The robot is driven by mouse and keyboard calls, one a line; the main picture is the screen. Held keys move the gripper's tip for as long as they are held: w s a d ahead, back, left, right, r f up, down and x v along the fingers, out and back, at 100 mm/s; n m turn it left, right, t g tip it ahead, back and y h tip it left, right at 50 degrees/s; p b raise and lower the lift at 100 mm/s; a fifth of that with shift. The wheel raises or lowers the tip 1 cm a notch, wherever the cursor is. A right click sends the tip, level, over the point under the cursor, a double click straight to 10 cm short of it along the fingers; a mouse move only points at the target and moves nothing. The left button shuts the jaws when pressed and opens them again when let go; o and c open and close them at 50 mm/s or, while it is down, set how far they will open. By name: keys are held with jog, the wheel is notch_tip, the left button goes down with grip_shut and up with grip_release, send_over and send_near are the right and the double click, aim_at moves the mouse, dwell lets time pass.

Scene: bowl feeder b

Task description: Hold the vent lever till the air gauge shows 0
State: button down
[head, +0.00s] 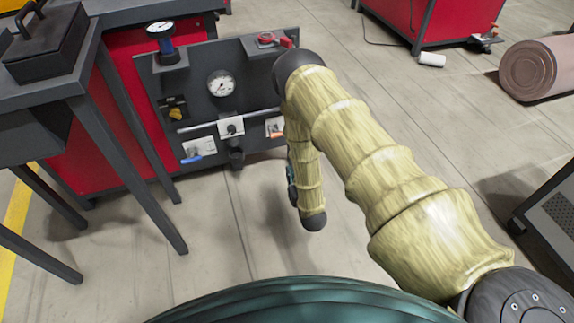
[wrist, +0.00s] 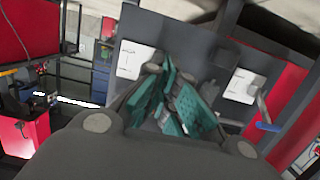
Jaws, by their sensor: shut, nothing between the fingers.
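The air gauge (head: 221,83), a round white dial, sits on a dark upright panel (head: 193,92); its needle is too small to read. Below it, a blue-handled lever (head: 198,155) sits on a white plate at the left and an orange-handled lever (head: 276,130) at the right. I cannot read which is the vent lever. My gripper (wrist: 182,90) is shut and empty, its teal fingers in front of the panel in the wrist view. The blue lever (wrist: 267,124) shows right of the fingers, apart from them. In the head view my arm hides most of the gripper.
A dark table (head: 60,85) stands at the left. A brown cylinder (head: 535,70) lies at the far right. The floor before the panel is clear.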

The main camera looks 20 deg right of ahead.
jog(key=shift+s+a+r, duration=0.1)
jog(key=shift+s, duration=0.8)
jog(key=shift+a, duration=0.1)
dwell(0.3)
jog(key=s+f+g, duration=0.2)
jog(key=s+g, duration=0.4)
jog(key=s, duration=0.8)
jog(key=s+f+g, duration=0.2)
jog(key=s+g, duration=0.4)
jog(key=s, duration=0.8)
jog(key=s+a+r+g+p, duration=0.15)
jog(key=s+r+g, duration=0.3)
jog(key=s, duration=0.85)
notch_tip(320, 180, up, 34)
jog(key=p, duration=3.3)
jog(key=shift+w+a+t, duration=0.15)
jog(key=shift+w+t, duration=0.1)
jog(key=shift+t, duration=0.1)
